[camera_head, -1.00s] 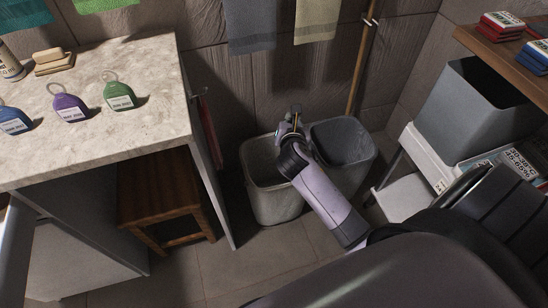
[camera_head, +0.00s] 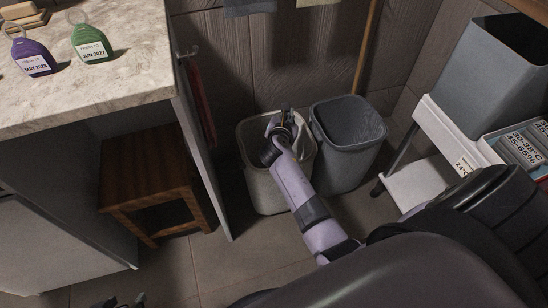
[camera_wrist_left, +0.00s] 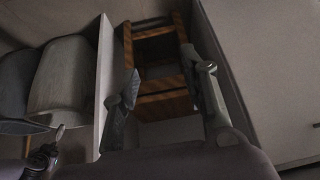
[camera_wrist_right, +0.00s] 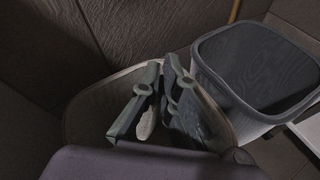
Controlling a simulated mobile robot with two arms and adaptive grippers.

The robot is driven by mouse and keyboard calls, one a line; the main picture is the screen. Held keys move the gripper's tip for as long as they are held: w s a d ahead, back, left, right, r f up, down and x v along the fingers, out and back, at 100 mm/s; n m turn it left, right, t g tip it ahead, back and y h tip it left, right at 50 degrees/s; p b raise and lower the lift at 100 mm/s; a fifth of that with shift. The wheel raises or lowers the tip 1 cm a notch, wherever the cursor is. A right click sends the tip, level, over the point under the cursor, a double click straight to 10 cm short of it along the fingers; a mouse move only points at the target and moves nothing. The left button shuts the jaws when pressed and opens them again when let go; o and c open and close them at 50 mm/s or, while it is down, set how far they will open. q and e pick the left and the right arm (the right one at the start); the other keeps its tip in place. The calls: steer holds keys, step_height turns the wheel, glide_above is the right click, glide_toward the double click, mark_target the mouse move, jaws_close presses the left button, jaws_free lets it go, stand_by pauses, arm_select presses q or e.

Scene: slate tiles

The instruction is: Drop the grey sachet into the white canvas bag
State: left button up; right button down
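The white canvas bag (camera_head: 268,190) is the pale open-topped container on the floor. It also shows in the right wrist view (camera_wrist_right: 85,108). My right gripper (camera_head: 286,118) is over its mouth and overlaps the opening. In the right wrist view the right fingers (camera_wrist_right: 162,72) are close together, with a narrow gap at the tips. A small pale patch shows between the fingers; I cannot tell whether it is the grey sachet or the bag's inside. The sachet is not clearly seen anywhere. My left gripper (camera_wrist_left: 158,72) is open and empty, above the floor near the stool.
A grey bin (camera_head: 345,165) stands right beside the bag. A wooden stool (camera_head: 150,185) is under the stone counter (camera_head: 130,75) at left. A white shelf unit (camera_head: 420,185) carrying a grey crate (camera_head: 490,85) is at right. Floor in front of the bag is clear.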

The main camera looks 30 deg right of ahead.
arm_select(q)
steer(key=w+d+r+t+h+b, duration=0.2)
steer(key=w+d+r+t+b, duration=0.15)
steer(key=w+r+t, duration=0.55)
step_height(320, 180, up, 12)
steer(key=w+d+t+h+b, duration=0.2)
steer(key=t, duration=0.4)
steer(key=shift+w+d+m+h, duration=0.25)
steer(key=shift+d+m+h, duration=0.05)
steer(key=shift+h, duration=0.1)
arm_select(e)
steer(key=shift+f, duration=2.4)
arm_select(q)
steer(key=shift+f, duration=0.1)
arm_select(e)
steer(key=c, duration=1.7)
jaws_free()
